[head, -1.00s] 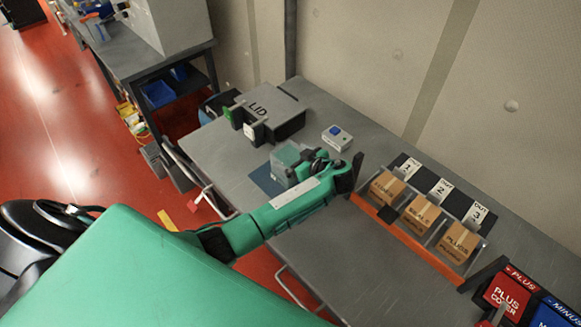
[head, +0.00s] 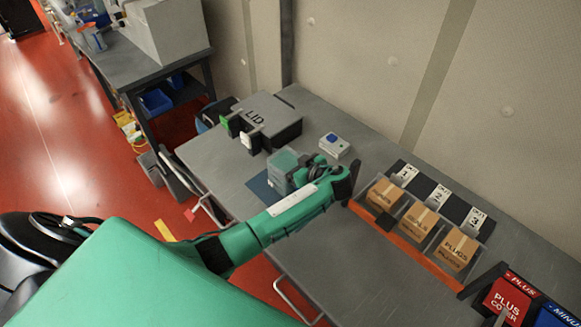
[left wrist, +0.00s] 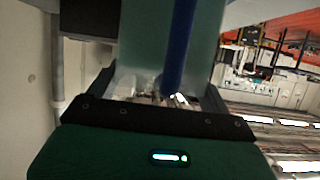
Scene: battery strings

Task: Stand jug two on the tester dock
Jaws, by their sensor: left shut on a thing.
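A pale green, see-through jug (head: 284,166) stands out at my left gripper (head: 303,172) in the head view. The gripper is shut on it, and its wrist and fingers hide the jug's right side. In the left wrist view the jug (left wrist: 140,45) fills the space beyond the fingers, with a dark blue upright strip on it. The jug is over or beside a dark blue mat (head: 262,186) on the table; I cannot tell whether it touches. No number shows on the jug. I cannot tell which thing is the tester dock. My right gripper is not in view.
A grey box marked LID (head: 275,118) stands behind the jug. A small pale box with a blue button (head: 334,146) stands behind and right. An orange-fronted rack (head: 410,237) with labelled cartons is to the right. The grey table (head: 350,270) is clear in front.

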